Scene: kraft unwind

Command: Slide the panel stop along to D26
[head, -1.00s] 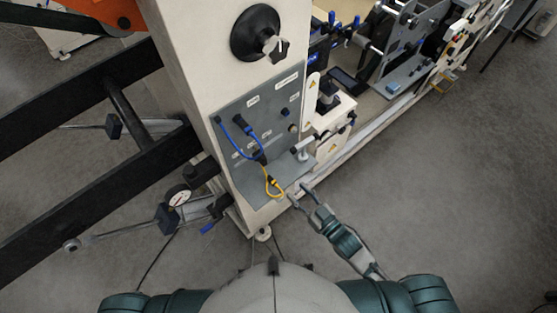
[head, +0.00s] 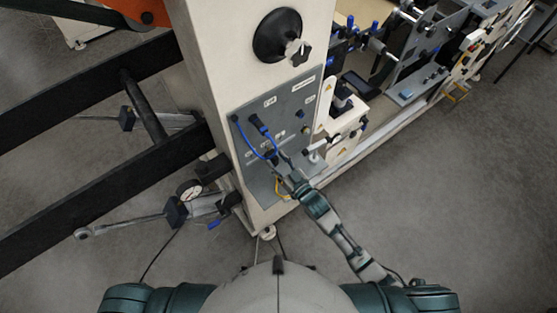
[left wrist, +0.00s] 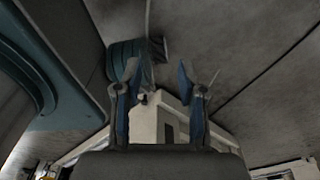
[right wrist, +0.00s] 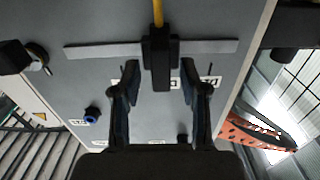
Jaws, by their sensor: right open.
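The grey panel (head: 284,112) is on the front of the cream machine column. In the right wrist view, a dark block (right wrist: 160,55) sits across a pale flat bar (right wrist: 100,50) on the panel. It may be the panel stop, but I cannot be sure. A yellow cable (right wrist: 158,12) runs up from it. My right gripper (head: 283,168) is at the lower part of the panel. In its wrist view (right wrist: 159,80) it is open, with one finger each side of the block's lower end. My left gripper (left wrist: 165,78) is open and empty. The panel's small labels are unreadable.
A blue cable (head: 244,137) loops down the panel near my right gripper. A black knob (head: 278,36) is above the panel. A T-shaped metal handle (head: 316,149) stands to the right. Dark beams (head: 100,185) extend left. Floor at the right is clear.

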